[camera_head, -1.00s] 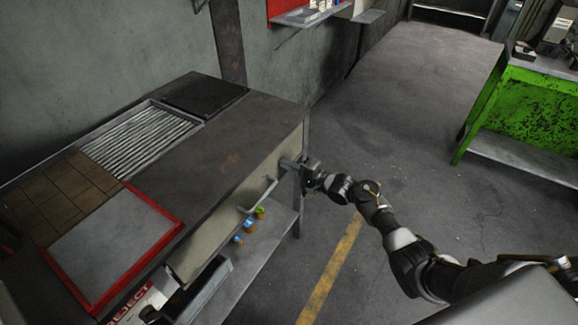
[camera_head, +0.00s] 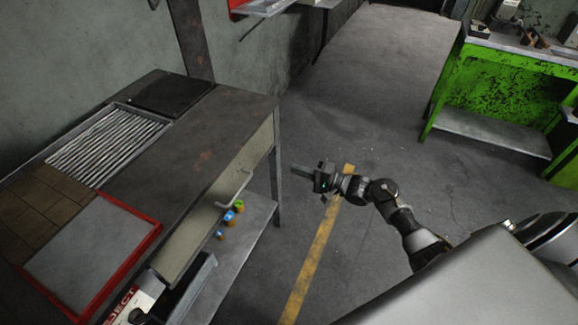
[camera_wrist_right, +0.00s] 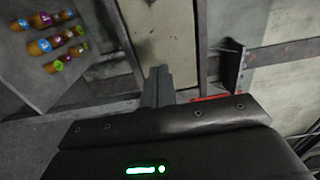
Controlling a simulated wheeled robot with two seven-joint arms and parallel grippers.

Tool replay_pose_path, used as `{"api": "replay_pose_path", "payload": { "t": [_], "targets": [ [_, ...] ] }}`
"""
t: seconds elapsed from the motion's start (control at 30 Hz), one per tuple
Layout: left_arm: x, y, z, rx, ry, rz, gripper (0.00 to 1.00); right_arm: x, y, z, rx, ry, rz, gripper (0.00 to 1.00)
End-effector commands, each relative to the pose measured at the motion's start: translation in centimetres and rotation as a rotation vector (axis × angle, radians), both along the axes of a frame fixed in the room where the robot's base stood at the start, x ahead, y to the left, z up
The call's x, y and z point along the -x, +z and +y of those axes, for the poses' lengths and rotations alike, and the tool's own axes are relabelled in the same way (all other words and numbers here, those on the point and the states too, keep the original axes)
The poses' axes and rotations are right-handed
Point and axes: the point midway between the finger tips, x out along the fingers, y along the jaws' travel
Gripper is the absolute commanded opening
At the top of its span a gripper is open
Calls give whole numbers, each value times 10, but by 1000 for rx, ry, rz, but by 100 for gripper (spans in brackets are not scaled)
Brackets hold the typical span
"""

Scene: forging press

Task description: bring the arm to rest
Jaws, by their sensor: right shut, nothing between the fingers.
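My right gripper (camera_head: 300,171) is shut and empty. In the head view it hangs over the open floor, apart from the right end of the workbench (camera_head: 195,135). In the right wrist view its shut fingers (camera_wrist_right: 158,84) point ahead, with nothing between them. My right arm reaches in from the lower right and is bent. My left gripper is not in view.
The bench has a drawer with a metal handle (camera_head: 234,188) and a lower shelf (camera_head: 245,240) with several small bottles (camera_wrist_right: 56,42). A green table (camera_head: 490,100) stands at the upper right. The floor (camera_head: 350,90) between is clear.

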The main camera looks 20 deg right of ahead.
Motion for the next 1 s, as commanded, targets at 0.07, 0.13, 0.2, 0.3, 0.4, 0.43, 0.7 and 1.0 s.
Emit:
{"api": "replay_pose_path", "payload": {
  "t": [0.07, 0.13, 0.2, 0.3, 0.4, 0.43, 0.7, 1.0],
  "targets": [
    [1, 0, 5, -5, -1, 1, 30, 2, 1, -2, 1, 0, -1, 0],
    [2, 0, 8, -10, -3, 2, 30, 3, 1, -3, 0, 0, -1, 0],
    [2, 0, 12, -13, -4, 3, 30, 3, 1, -3, 0, 0, -1, 0],
    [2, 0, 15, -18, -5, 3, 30, 3, 1, -3, 0, 0, -1, 0],
    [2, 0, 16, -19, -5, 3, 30, 3, 1, -3, 9, 0, -8, 0],
    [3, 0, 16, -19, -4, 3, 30, 3, 0, -3, 20, 0, -17, 0],
    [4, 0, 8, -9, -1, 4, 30, -13, -54, -38, 543, -122, -195, 0],
    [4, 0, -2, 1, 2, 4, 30, 85, -270, -70, 1317, 14, -14, 0]
  ]
}}
